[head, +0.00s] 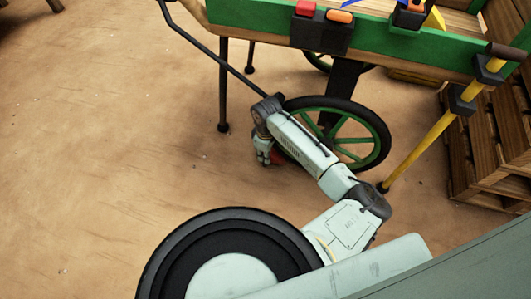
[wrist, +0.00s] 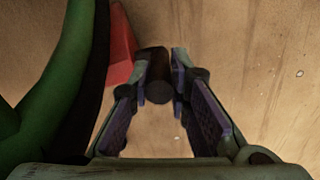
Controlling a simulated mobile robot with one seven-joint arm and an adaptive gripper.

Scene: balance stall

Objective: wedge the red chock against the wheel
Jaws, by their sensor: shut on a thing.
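The red chock (wrist: 120,48) is on the floor side of the wheel (wrist: 98,60); its red body shows beside the black tyre in the wrist view. I cannot tell whether chock and tyre touch. A dark round grip (wrist: 157,76), apparently the chock's handle, sits between my fingertips. My gripper (wrist: 166,72) is shut on it. In the head view my gripper (head: 264,157) is low by the left side of the green-spoked wheel (head: 373,119). Only a sliver of the red chock (head: 280,155) shows there; my arm hides the rest.
The green-sided cart (head: 435,50) stands above the wheel, with a black leg (head: 223,85) at left. A yellow pole (head: 425,152) leans on the right near wooden crates (head: 490,145). The brown floor (head: 120,130) at left is clear.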

